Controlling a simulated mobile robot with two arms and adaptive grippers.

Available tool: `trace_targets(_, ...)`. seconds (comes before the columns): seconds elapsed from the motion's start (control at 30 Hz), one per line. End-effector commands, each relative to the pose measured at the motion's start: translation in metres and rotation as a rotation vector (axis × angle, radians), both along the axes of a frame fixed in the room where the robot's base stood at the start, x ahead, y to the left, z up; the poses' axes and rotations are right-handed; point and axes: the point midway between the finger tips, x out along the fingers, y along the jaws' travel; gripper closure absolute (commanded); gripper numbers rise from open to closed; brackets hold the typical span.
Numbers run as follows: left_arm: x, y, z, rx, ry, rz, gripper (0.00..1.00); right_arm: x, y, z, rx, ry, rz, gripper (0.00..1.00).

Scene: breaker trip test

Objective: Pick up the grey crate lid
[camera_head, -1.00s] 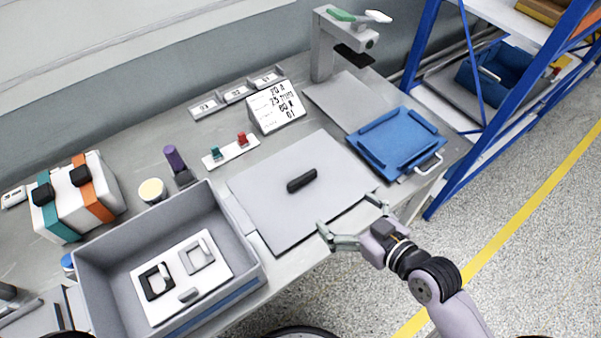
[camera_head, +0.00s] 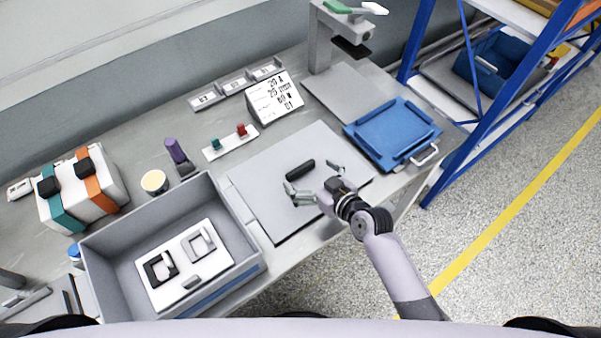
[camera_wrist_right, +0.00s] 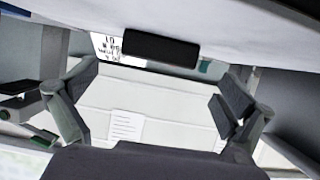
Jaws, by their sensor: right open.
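The grey crate lid (camera_head: 265,210) is a flat grey plate lying on the workbench, right of the open grey crate (camera_head: 205,293). A black bar handle (camera_head: 300,170) stands at its middle. My right gripper (camera_head: 311,177) is open over the front part of the lid, its fingers spread just short of the handle. In the right wrist view the handle (camera_wrist_right: 161,47) shows ahead between the open fingers (camera_wrist_right: 158,82), with nothing held. Contact with the lid cannot be told. My left gripper is not in view.
The crate holds a white panel (camera_head: 190,280) with several fittings. A blue tray (camera_head: 392,133) with a metal handle lies right of the lid. A label stand (camera_head: 274,100) and a red-and-green switch strip (camera_head: 230,143) stand behind. A blue shelf rack (camera_head: 425,50) is at right.

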Motion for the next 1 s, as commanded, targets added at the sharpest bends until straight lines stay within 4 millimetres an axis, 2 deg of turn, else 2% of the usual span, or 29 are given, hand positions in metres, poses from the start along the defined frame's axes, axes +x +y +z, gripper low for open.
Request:
trace_targets(0.23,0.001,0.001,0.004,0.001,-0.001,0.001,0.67,0.022,0.013,-0.012,0.000,0.001,0.000,0.02)
trace_targets(0.53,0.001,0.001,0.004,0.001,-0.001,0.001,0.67,0.025,0.015,-0.015,-0.001,0.001,-0.001,0.02)
trace_targets(1.0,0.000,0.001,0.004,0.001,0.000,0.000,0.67,0.024,0.015,-0.015,-0.001,0.001,-0.001,0.32)
